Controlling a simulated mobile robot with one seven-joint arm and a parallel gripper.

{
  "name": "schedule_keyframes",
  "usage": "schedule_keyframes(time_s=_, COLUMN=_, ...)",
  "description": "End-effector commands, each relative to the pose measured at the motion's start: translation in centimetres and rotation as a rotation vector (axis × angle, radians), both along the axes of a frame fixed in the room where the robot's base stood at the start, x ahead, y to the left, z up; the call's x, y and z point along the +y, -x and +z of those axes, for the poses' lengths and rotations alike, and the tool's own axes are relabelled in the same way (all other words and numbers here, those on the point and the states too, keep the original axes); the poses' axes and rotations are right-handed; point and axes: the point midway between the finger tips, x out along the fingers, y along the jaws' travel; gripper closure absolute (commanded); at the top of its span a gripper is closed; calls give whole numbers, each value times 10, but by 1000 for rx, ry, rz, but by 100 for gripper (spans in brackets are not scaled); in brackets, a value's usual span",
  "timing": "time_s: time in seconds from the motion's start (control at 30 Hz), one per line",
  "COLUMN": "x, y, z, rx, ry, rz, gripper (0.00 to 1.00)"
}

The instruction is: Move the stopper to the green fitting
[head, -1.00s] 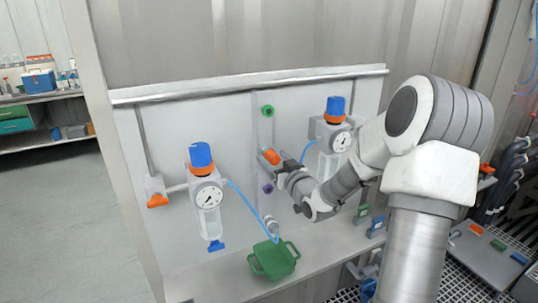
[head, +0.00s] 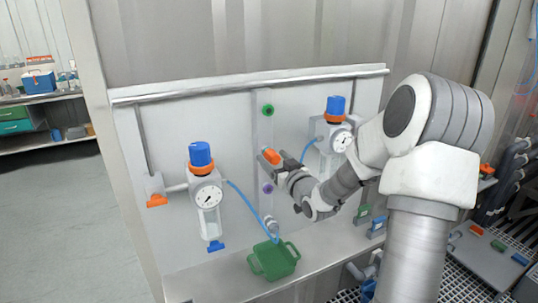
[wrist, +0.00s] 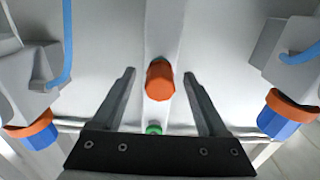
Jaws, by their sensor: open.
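The orange stopper (head: 270,157) sits on the vertical strip of the wall panel, below the green fitting (head: 268,110) and above a purple fitting (head: 267,188). My gripper (head: 281,160) is open, close in front of the stopper. In the wrist view the stopper (wrist: 160,81) shows between the two spread fingers (wrist: 159,73), with a visible gap on each side. In that view the green fitting (wrist: 153,128) shows lower down, just above the gripper's dark base, which partly hides it.
Two gauge units with blue caps, left (head: 204,185) and right (head: 336,125), flank the strip, with blue tubes. A green container (head: 273,262) stands on the ledge below. A rail (head: 240,84) runs along the panel top.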

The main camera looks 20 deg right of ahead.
Motion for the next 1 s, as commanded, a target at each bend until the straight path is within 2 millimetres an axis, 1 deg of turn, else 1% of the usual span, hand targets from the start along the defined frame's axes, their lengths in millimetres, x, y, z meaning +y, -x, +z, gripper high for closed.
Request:
schedule_keyframes(time_s=0.37, x=0, y=0, z=0, rx=0, ry=1, rz=0, gripper=24)
schedule_keyframes(time_s=0.47, x=0, y=0, z=0, rx=0, ry=1, rz=0, gripper=40)
schedule_keyframes(time_s=0.5, x=0, y=0, z=0, rx=0, ry=0, rz=0, gripper=47)
schedule_keyframes(time_s=0.8, x=0, y=0, z=0, rx=0, ry=0, rz=0, gripper=100)
schedule_keyframes(time_s=1.0, x=0, y=0, z=0, rx=0, ry=0, rz=0, gripper=100)
